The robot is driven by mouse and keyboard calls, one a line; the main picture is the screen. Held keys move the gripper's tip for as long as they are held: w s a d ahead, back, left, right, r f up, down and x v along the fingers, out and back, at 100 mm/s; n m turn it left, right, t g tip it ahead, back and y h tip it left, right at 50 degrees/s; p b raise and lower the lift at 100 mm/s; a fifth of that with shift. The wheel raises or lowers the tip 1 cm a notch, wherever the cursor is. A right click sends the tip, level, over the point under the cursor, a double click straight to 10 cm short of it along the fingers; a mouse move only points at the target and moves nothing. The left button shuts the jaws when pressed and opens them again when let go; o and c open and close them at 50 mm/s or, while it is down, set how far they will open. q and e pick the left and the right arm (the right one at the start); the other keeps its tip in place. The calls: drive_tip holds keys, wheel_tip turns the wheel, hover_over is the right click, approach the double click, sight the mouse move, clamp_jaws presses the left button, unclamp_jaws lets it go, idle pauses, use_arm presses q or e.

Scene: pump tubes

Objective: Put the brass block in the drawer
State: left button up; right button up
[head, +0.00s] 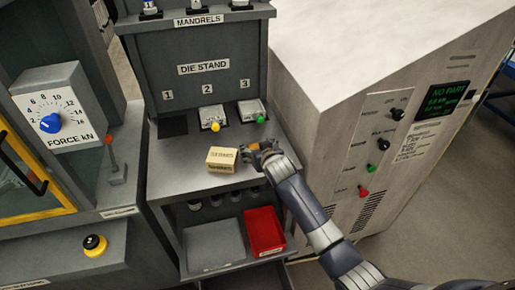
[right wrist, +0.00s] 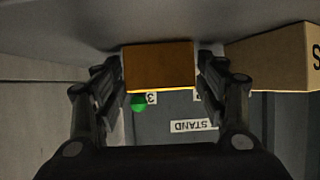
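The brass block (right wrist: 158,66), a plain orange-brown block, sits between the two fingers of my right gripper (right wrist: 160,75) in the right wrist view. The fingers appear to press on both its sides. In the head view my right gripper (head: 262,150) is over the right part of the die stand's shelf, and only a little of the block shows. I cannot tell whether the block touches the shelf. A grey tray-like compartment (head: 214,243) with a front label is low in the stand; I cannot tell whether it is the drawer. My left gripper is not in view.
A tan labelled box (head: 221,160) stands on the shelf just left of my right gripper. Behind are die slots with yellow-knobbed (head: 213,118) and green-knobbed (head: 251,111) pieces. A red bin (head: 265,231) is below. A large pale cabinet (head: 370,120) stands at the right.

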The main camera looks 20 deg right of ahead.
drive_tip(key=shift+r, duration=0.15)
drive_tip(key=v, duration=1.2)
idle(0.3)
